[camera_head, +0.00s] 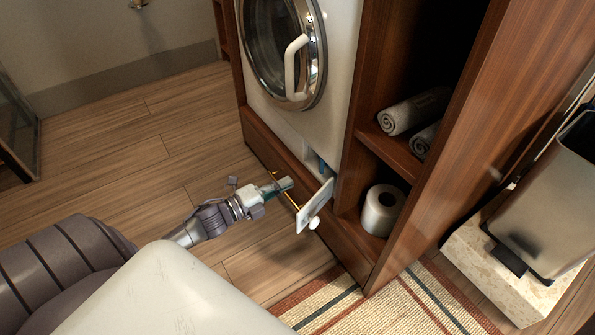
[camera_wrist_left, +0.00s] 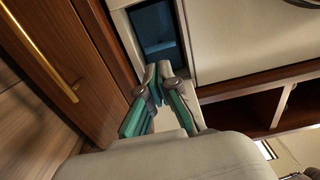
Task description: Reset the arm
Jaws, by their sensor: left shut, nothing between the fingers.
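My left gripper (camera_head: 284,184) reaches in from the left in the head view. Its fingers are shut and empty, close in front of the washing machine (camera_head: 338,60) near its base. In the left wrist view its teal-padded fingers (camera_wrist_left: 158,72) show just below a dark blue opening (camera_wrist_left: 157,30) in the machine's white front. A small white flap (camera_head: 315,206) with a round knob stands open beside the fingertips in the head view. I cannot tell whether the fingers touch it. My right gripper is not in view.
A wooden cabinet (camera_head: 365,150) surrounds the machine, with rolled towels (camera_head: 415,110) and a toilet roll (camera_head: 383,210) on its shelves. A brass handle (camera_wrist_left: 42,55) runs along the lower wooden front. A metal bin (camera_head: 540,205) stands right. The wooden floor at left is clear.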

